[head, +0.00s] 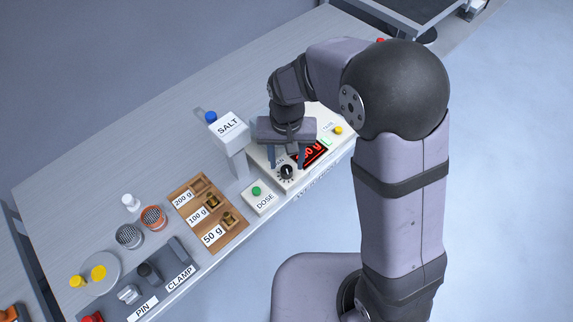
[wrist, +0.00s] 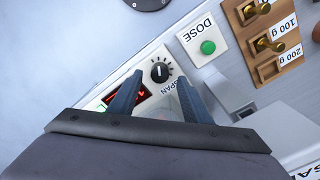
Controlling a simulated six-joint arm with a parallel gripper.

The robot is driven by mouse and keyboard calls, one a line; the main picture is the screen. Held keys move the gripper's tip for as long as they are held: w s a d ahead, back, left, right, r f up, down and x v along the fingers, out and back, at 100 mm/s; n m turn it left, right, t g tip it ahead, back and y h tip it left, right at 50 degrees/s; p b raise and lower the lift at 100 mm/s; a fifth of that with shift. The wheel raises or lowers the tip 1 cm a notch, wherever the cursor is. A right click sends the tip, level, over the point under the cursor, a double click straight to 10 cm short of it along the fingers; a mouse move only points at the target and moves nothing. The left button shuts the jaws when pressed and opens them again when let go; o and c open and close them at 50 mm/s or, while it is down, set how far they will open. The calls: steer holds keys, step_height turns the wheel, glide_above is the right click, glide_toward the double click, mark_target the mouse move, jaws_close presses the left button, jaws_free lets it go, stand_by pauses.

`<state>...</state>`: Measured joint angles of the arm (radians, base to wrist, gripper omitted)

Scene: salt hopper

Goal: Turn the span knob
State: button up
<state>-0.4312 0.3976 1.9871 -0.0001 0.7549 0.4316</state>
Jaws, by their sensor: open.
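The span knob (head: 286,172) is a black round dial with tick marks around it, on the front panel of the white scale unit beside a red display (head: 311,152). In the wrist view the span knob (wrist: 160,71) shows a white pointer line, with the label SPAN below it. My gripper (head: 286,160) is open just behind and above the knob. In the wrist view the fingers of my gripper (wrist: 156,90) stand apart, one on either side of the label, with the knob beyond and between the tips. They do not appear to touch the knob.
A DOSE box with a green button (head: 257,191) stands close left of the knob. The SALT hopper (head: 229,128) rises behind it. A wooden weight tray (head: 234,239) lies further left. A yellow button (head: 338,130) is right of the display.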

mark_target(286, 167)
steer(key=shift+r+b, duration=0.35)
steer(key=shift+r, duration=1.7)
steer(key=shift+w+a+n, duration=0.15)
steer(key=shift+w+n, duration=0.15)
steer(key=shift+n, duration=0.4)
steer(key=s+f, duration=0.1)
steer(key=s+d+f+n, duration=0.1)
steer(key=s+f+n, duration=0.1)
steer(key=shift+s+d+f, duration=0.15)
steer(key=shift+s+d, duration=0.1)
steer(key=shift+d, duration=0.05)
steer(key=s+d+f+g, duration=0.1)
steer(key=s+d, duration=0.9)
steer(key=s, duration=0.1)
steer(key=d+m, duration=0.1)
steer(key=w+d+r+m, duration=0.1)
steer(key=d, duration=0.1)
steer(key=d+r+m+t, duration=0.1)
steer(key=shift+w+d+r, duration=0.15)
steer(key=shift+d, duration=0.2)
